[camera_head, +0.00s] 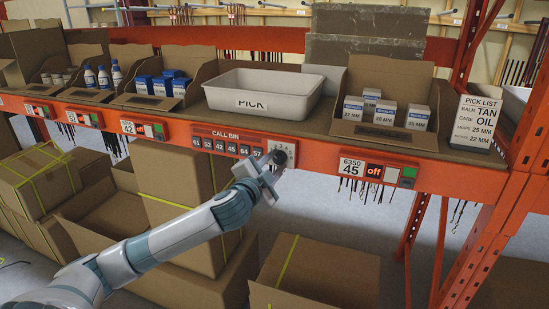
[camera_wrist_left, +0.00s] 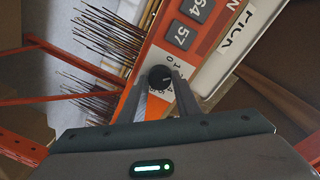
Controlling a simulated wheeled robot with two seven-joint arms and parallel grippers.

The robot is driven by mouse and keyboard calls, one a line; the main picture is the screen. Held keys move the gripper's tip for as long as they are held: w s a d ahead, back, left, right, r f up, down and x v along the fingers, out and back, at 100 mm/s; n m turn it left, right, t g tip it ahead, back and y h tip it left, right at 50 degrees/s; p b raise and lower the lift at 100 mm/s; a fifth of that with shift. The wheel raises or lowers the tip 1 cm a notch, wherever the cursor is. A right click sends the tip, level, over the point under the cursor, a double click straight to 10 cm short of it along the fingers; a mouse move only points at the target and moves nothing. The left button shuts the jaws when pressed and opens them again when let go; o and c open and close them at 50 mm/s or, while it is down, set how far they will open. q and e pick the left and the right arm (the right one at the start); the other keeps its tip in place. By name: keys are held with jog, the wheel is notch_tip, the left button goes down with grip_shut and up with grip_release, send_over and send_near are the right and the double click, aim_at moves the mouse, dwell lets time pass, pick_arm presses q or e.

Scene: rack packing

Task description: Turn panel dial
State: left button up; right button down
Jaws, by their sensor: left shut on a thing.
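The panel dial (camera_wrist_left: 160,76) is a dark round knob at the end of the call bin panel (camera_head: 227,142); the left wrist view shows it between my fingertips. In the head view it is mostly hidden at the gripper's tip. The panel carries a row of numbered buttons and a white dial plate (camera_head: 284,148). My left gripper (camera_head: 277,161) reaches up from below to the shelf's front beam, and in the left wrist view (camera_wrist_left: 160,88) its two fingers are shut on the dial. My right gripper is in neither view.
An orange shelf beam (camera_head: 320,170) bears the panel and a label 45 module (camera_head: 376,172). On the shelf stand a pick tray (camera_head: 265,110), cardboard bins with small boxes (camera_head: 388,112), and a pick list card (camera_head: 478,120). Cartons (camera_head: 316,275) lie below.

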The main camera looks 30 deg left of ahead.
pick_arm(q)
jog(key=shift+r+m+p, duration=0.1)
jog(key=shift+m+p, duration=0.45)
jog(key=shift+m, duration=0.45)
jog(key=o, duration=1)
jog(key=shift+o, duration=0.2)
